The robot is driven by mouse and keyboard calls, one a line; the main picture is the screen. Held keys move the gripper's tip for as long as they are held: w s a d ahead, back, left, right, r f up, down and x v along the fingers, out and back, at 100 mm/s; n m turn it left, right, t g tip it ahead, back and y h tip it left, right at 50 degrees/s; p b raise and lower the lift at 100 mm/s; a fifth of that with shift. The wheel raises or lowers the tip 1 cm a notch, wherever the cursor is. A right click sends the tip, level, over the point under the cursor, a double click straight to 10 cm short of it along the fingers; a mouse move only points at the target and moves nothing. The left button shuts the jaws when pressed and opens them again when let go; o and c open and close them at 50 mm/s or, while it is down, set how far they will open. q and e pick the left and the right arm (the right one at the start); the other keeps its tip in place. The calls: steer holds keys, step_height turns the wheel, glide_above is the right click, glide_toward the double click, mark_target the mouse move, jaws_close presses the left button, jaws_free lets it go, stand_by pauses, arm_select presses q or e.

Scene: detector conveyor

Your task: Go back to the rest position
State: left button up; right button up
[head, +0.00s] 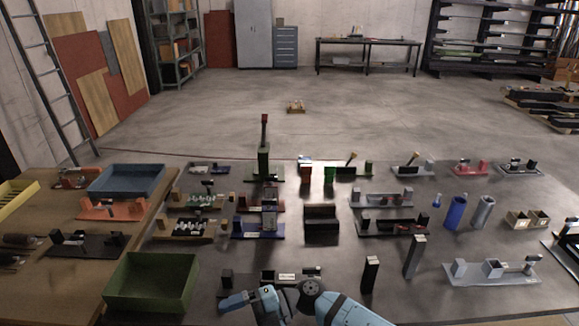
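At the bottom centre of the head view, a blue and grey arm comes in from the lower right. At its end is my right gripper (236,301), low over the front edge of the dark table (330,265). Its blue tip points left, and the frame cuts off its lower part. I see nothing held in it, but its finger gap is not clear. A dark fixture (292,276) with small blocks is just behind the gripper. My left gripper is not in view.
A green tray (150,283) stands left of the gripper. Two upright dark posts (370,274) (414,257) stand to its right. A grey fixture (492,270) lies farther right. A blue tray (126,180) is at the back left. Several fixtures fill the table behind.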

steer(key=d+f+m+t+h, duration=0.2)
steer(key=d+m+t, duration=0.6)
steer(key=m+t, duration=0.35)
steer(key=d+f+m+t+h, duration=0.25)
steer(key=d+m+t, duration=0.45)
steer(key=m+t, duration=0.4)
steer(key=s+d+f+m+g+h, duration=0.5)
steer(key=s+d+f+m+h, duration=0.3)
steer(key=s+d+f, duration=0.4)
steer(key=s+d, duration=0.2)
steer(key=d, duration=0.1)
steer(key=shift+d+f+m+g, duration=0.2)
steer(key=shift+m+g, duration=0.15)
